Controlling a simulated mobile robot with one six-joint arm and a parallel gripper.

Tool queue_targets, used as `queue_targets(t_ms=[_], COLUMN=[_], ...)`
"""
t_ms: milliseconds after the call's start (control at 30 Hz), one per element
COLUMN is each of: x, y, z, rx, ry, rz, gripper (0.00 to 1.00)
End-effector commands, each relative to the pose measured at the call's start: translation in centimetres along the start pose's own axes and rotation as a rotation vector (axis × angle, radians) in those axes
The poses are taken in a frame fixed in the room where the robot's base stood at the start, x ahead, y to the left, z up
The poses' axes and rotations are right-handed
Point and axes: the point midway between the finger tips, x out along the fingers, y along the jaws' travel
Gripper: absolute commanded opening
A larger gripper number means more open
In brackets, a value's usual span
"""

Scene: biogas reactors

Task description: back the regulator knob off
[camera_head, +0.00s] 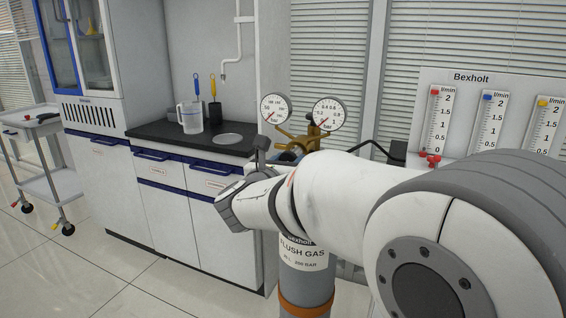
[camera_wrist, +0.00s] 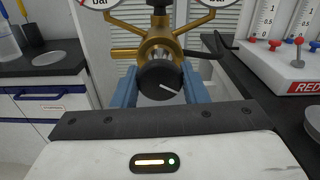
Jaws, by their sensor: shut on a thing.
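The regulator knob (camera_wrist: 160,82) is a black round knob with a white mark line, on the front of the brass regulator (camera_wrist: 155,42) in the wrist view. My gripper (camera_wrist: 158,90) has its two blue fingers on either side of the knob, shut on it. In the head view my arm hides the knob and most of the gripper. The brass regulator shows there above my arm (camera_head: 313,134), with two round gauges, a left gauge (camera_head: 274,109) and a right gauge (camera_head: 329,113). The grey flush gas cylinder (camera_head: 303,265) stands below it.
A flowmeter panel (camera_head: 463,90) labelled Bexholt stands at the right, with red, blue and yellow marked tubes. A dark-topped bench (camera_head: 160,135) with a clear jug (camera_head: 190,117) is at the left. A white trolley (camera_head: 45,150) stands further left. The floor in front of the bench is clear.

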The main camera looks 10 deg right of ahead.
Motion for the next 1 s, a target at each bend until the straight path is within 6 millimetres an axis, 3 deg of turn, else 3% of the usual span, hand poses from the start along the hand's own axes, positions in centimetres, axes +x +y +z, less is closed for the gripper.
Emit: queue_targets(t_ms=[1000], x=[0.24], y=[-0.33], z=[0.42], rx=[-0.903], ry=[0.001], rz=[-0.006], gripper=[0.17])
